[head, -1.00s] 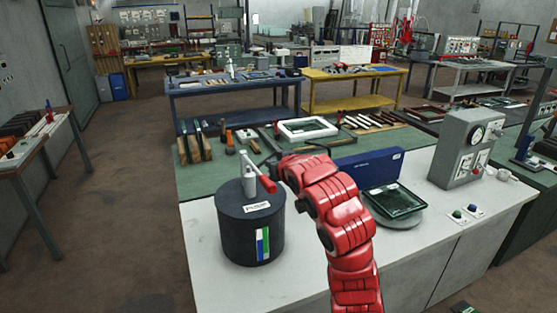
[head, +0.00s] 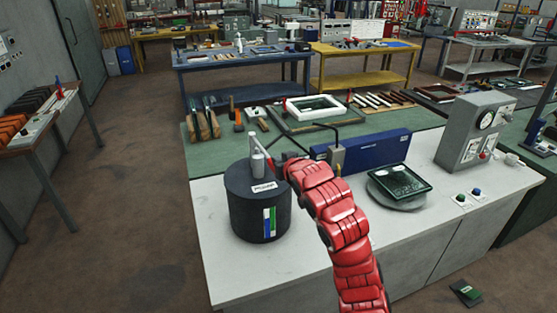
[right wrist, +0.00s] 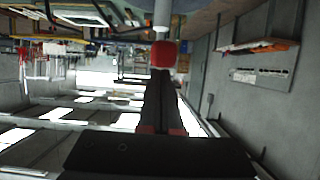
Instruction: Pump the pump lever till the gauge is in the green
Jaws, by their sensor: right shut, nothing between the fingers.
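The pump (head: 242,212) is a dark, upright cylinder at the left front of the white bench. A grey post with a pale lever (head: 252,140) stands on its lid. Its gauge (head: 270,222) is a vertical strip, white above blue, beside a green band. My right gripper (head: 277,168) is at the lever's side, partly hidden by my red arm. In the right wrist view, the shut black fingers (right wrist: 163,105) point at a red knob (right wrist: 162,55) on a pale rod. They hold nothing; I cannot tell whether they touch it. My left gripper is out of view.
Right of the pump are a blue box (head: 372,152), a dark tablet-like panel (head: 400,182) on a round stand, and a grey control box (head: 475,130). Tools line the bench's back. White bench top in front of the pump is clear.

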